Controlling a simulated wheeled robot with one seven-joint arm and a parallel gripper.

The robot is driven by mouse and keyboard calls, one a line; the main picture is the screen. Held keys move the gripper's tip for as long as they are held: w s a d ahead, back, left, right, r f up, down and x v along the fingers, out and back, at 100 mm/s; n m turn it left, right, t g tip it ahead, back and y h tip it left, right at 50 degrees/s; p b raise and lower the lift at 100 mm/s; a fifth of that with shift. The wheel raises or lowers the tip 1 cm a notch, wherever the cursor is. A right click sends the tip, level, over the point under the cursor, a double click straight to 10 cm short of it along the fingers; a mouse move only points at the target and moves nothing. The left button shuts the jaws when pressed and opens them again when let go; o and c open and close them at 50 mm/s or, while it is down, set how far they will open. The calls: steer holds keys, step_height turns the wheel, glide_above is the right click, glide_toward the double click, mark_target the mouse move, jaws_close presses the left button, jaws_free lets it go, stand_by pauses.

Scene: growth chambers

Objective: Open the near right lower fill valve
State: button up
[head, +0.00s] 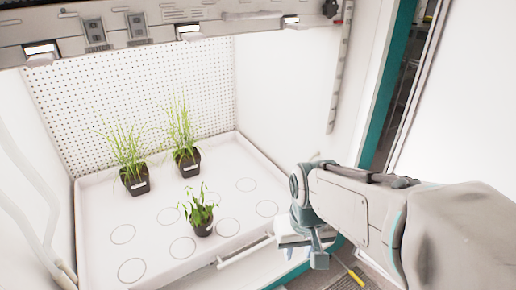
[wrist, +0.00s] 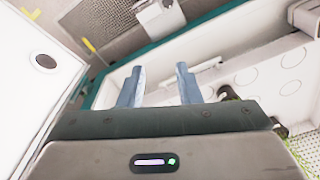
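I cannot pick out a fill valve with certainty in either view. A small yellow bar (head: 355,276), possibly a lever, shows low at the right in the head view, outside the chamber's teal edge. A small yellow piece (wrist: 89,45) also shows at upper left in the wrist view; I cannot tell if it is the same thing. My gripper (wrist: 159,82) has its two blue-grey fingers apart, with nothing seen held between them. In the head view it is partly hidden by my wrist, near the tray's front right corner.
A white tray (head: 105,215) with ringed spots holds several potted plants, including a leafy one (head: 201,214) near the front. A white bar (head: 245,252) runs along its front, and shows beyond my fingers in the wrist view (wrist: 192,75). White pipes (head: 35,215) stand at left.

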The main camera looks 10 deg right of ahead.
steer(key=w+d+r+m+p, duration=0.2)
steer(key=w+d+m+p, duration=0.15)
steer(key=w, duration=0.55)
steer(key=w+d+r+m+g+p, duration=0.1)
steer(key=w+d+r+m+p, duration=0.2)
steer(key=w, duration=0.6)
steer(key=w+d+r+m+p, duration=0.2)
steer(key=w+m+p, duration=0.15)
steer(key=w, duration=0.55)
steer(key=w+d+f+m+p, duration=0.3)
steer(key=w+d+f, duration=0.15)
steer(key=w, duration=0.25)
step_height(320, 180, down, 14)
steer(key=b, duration=0.3)
steer(key=shift+w+d+r, duration=0.15)
steer(key=shift+r, duration=0.1)
jaws_close()
